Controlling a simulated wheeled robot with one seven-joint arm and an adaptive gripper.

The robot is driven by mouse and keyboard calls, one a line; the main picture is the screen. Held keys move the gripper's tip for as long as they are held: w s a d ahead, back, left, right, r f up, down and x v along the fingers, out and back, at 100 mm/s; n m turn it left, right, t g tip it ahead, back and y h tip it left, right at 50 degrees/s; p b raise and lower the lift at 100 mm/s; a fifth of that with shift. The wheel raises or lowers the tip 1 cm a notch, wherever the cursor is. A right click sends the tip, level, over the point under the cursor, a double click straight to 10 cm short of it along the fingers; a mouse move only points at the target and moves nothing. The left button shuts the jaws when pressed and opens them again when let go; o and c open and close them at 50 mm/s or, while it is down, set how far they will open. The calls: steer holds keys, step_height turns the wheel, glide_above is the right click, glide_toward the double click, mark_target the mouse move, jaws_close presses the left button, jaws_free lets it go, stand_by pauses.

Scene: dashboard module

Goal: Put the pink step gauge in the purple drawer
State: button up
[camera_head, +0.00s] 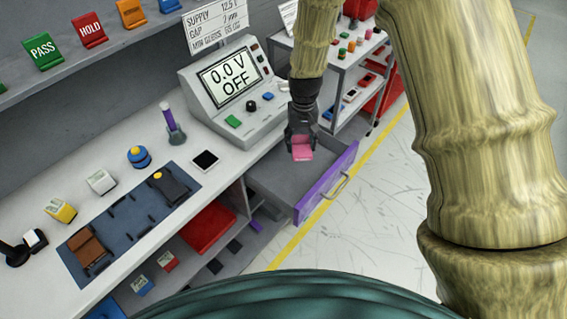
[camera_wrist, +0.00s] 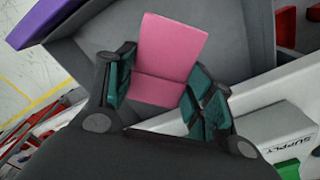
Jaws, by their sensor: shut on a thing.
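The pink step gauge (camera_head: 301,149) is a small stepped block held in my gripper (camera_head: 301,137) above the open drawer. In the wrist view the pink step gauge (camera_wrist: 170,58) sits between the dark fingers of my gripper (camera_wrist: 160,85), with its wider part showing beyond the fingertips. The purple drawer (camera_head: 326,181) is pulled out from under the bench, with a purple front, a metal handle and a grey inside that looks empty where visible. In the wrist view the drawer's purple front (camera_wrist: 45,22) shows at the upper left. The gauge appears apart from the drawer floor.
The bench (camera_head: 60,190) carries a meter box (camera_head: 232,92) reading OFF, a dark blue mat (camera_head: 120,222) and several small items. A grey shelf cart (camera_head: 345,80) with parts stands behind the drawer. The floor at the right is clear, with a yellow line.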

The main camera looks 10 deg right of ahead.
mark_target(299, 169)
steer(key=shift+f+p, duration=1.5)
steer(key=shift+f, duration=4)
steer(key=shift+f, duration=0.15)
steer(key=o, duration=1.1)
steer(key=shift+c, duration=0.2)
steer(key=shift+r, duration=0.25)
steer(key=shift+s+r+b, duration=0.1)
steer(key=shift+r+b, duration=1.75)
steer(key=shift+r, duration=4.1)
